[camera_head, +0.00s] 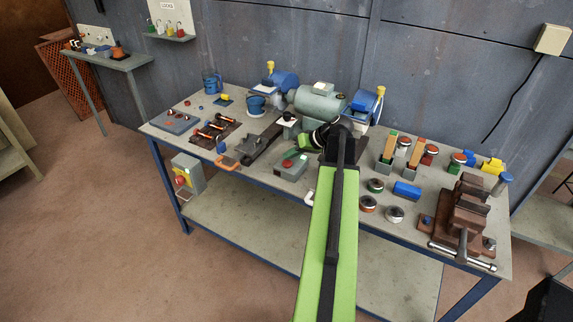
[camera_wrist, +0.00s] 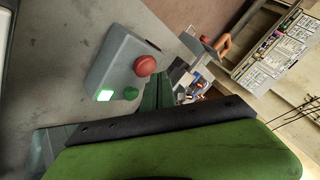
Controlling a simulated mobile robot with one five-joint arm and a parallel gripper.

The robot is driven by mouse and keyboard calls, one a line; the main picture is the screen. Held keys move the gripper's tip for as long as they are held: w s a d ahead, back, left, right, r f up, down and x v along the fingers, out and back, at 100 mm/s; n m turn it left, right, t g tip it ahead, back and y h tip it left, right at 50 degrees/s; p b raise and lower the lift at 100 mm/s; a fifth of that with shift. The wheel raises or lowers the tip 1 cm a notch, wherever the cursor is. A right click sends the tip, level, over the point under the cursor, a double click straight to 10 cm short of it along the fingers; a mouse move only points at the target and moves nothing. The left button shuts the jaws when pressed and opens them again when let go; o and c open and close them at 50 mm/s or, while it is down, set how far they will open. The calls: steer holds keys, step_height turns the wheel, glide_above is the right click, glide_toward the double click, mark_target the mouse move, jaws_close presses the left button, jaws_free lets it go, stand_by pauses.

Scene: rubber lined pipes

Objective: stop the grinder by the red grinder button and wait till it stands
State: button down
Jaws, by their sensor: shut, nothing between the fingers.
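The bench grinder (camera_head: 318,103) stands at the back of the workbench, with a grey-green motor body and blue wheel guards. Whether its wheels turn cannot be told from these stills. The grey switch box (camera_head: 291,170) lies in front of it. My gripper (camera_head: 305,142) is shut and empty, just behind and above the box in the head view. It appears apart from the red button.
A grey box with a red knob (camera_head: 180,181) hangs at the bench's left front. Parts trays lie left, and a brown vise (camera_head: 464,215) stands right. Cups and blocks crowd the right half. My arm hides some of the bench's middle.

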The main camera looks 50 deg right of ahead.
mark_target(290, 163)
steer(key=shift+w+f, duration=0.1)
steer(key=shift+f, duration=0.25)
steer(key=shift+f+b, duration=0.5)
steer(key=shift+b, duration=0.25)
stand_by(0.6)
steer(key=shift+r+p, duration=0.95)
step_height(290, 163, up, 5)
steer(key=p, duration=0.5)
steer(key=shift+r, duration=0.1)
